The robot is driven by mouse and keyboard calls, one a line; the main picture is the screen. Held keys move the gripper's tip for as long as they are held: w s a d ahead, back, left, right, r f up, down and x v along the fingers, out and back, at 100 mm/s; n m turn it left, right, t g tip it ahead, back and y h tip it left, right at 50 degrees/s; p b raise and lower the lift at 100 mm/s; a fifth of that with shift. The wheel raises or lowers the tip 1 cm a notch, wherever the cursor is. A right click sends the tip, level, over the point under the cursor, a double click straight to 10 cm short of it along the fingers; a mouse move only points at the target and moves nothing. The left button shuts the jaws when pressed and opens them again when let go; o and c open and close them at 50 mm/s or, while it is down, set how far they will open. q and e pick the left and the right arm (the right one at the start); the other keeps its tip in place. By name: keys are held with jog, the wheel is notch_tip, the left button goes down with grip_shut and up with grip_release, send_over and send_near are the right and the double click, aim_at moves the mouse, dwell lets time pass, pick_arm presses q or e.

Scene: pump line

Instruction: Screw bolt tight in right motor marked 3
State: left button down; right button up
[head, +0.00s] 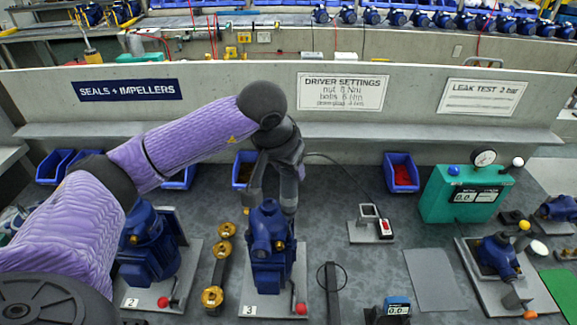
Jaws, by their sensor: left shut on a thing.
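The blue motor (268,248) stands on a light plate marked 3 (250,310), near the middle of the head view. My left gripper (275,178) is above and behind its top. It is shut on what looks like a dark driver (289,188), which points down beside the motor's upper right. A thin dark cable runs from there to the right. The bolt cannot be made out; gripper and motor hide that spot. I cannot tell whether the driver touches a bolt. My right gripper is out of view.
Another blue motor (148,250) on a plate marked 2 stands left, partly behind my arm. Brass fittings (213,297) lie between the motors. A stand with a red switch (385,228), a teal test box (465,195) and a grey mat (432,280) are right.

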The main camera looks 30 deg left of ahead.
pick_arm(q)
jog(key=shift+r+p, duration=0.6)
jog(key=shift+r, duration=0.1)
jog(key=shift+r+p, duration=0.55)
jog(key=shift+r, duration=0.2)
notch_tip(320, 180, up, 3)
jog(key=shift+r+p, duration=0.1)
jog(key=shift+p, duration=1.15)
